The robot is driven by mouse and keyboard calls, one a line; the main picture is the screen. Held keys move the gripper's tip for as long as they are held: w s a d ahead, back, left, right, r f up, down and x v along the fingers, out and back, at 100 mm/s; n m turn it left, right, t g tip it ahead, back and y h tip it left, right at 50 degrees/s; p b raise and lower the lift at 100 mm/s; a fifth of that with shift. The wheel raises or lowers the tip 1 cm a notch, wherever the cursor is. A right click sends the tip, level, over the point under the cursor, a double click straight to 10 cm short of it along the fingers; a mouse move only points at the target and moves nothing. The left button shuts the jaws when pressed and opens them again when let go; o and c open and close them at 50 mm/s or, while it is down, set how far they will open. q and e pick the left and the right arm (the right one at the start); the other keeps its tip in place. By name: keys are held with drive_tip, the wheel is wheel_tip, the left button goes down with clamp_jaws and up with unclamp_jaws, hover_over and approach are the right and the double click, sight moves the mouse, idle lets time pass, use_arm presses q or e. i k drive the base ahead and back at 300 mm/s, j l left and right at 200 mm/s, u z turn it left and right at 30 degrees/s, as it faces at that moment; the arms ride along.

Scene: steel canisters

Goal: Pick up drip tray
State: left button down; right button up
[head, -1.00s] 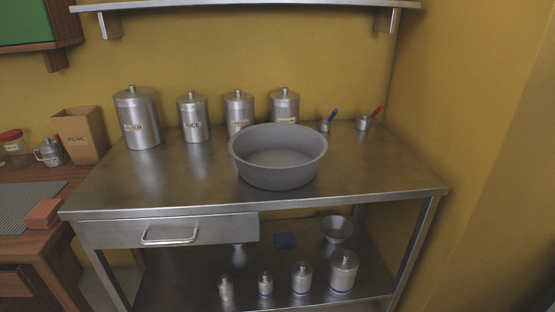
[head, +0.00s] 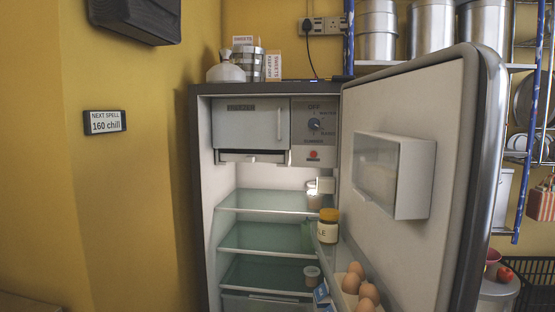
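A dark gap shows between the tray's front edge and the freezer door. Whether anything is in the tray cannot be seen from here. Neither of my grippers is in view.
The fridge door (head: 418,180) stands open to the right, with eggs (head: 367,292) and a yellow-lidded jar (head: 328,226) in its racks. Glass shelves (head: 262,201) lie below the tray. A yellow wall (head: 150,200) is at left; shelving with steel canisters (head: 433,27) is behind the door.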

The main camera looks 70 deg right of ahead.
sight(231, 155)
drive_tip(key=z, duration=2.05)
